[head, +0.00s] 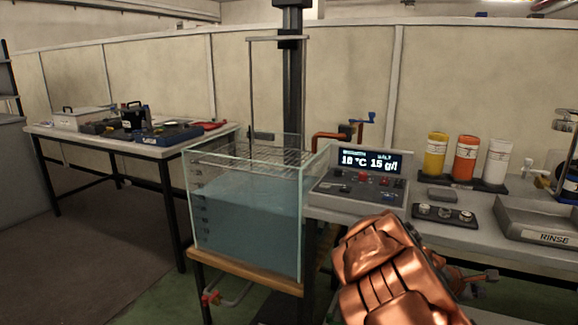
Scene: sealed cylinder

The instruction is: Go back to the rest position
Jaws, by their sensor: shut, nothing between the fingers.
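My copper-coloured arm rises from the bottom edge, right of the middle in the head view. My gripper (484,277) shows small and partly hidden behind the arm, just below the front edge of the right bench. It is shut and empty, and it touches nothing that I can make out.
A glass water tank (245,225) with a wire rack over it stands left of the arm. A control panel (358,190) reads 10 °C and 15 g/l. The right bench (455,232) holds yellow, orange and white containers, a row of knobs (445,214) and a RINSE tray (545,238). A cluttered table (150,150) stands at the left.

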